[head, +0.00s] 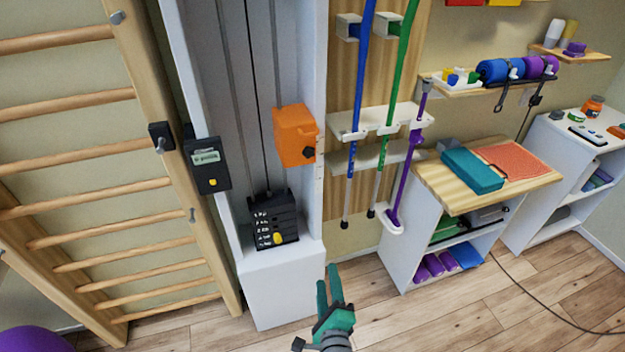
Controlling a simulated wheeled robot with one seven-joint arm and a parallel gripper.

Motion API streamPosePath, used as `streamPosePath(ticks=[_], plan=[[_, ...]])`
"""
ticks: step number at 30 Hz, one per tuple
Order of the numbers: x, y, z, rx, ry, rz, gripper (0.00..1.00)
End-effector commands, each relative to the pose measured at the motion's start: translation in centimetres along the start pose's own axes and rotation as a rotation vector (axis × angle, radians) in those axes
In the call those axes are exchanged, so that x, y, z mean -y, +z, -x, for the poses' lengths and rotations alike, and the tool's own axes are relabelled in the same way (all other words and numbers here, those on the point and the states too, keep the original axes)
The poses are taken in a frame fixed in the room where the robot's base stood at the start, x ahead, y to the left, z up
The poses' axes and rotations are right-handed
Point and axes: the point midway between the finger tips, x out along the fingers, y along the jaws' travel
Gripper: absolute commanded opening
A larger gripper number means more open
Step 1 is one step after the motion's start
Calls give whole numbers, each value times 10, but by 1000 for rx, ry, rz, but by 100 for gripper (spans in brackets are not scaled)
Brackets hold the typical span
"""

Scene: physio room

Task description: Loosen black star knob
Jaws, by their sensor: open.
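A small dark knob (309,152), which looks like the black star knob, sits on the lower right of an orange block (293,130). The block is mounted on the white pulley column (315,80). The knob is small in the view, so its lobes are hard to make out. My gripper (328,274) is in the lower middle of the head view, with green fingers pointing up. It is open and empty, well below the knob and apart from it.
A black weight stack (273,218) with a yellow pin stands below the orange block. A dark box with a display (207,165) is on the column's left post. Wooden wall bars (100,165) stand left. Poles hang in a white rack (375,121) right of the column.

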Motion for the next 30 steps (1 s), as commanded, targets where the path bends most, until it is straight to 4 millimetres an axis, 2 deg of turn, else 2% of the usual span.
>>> streamPosePath(ticks=[1, 3, 9, 15, 18, 24, 30], plan=[[17, 5, -18, 20, -9, -91, 47], [37, 12, -38, 49, -9, -225, 47], [100, 40, -89, 141, 21, -601, 47], [162, 70, -121, 227, 80, -908, 47], [184, 81, -129, 255, 107, -1009, 47], [205, 89, -136, 277, 135, -1105, 47], [207, 95, -155, 278, 139, -1112, 47]])
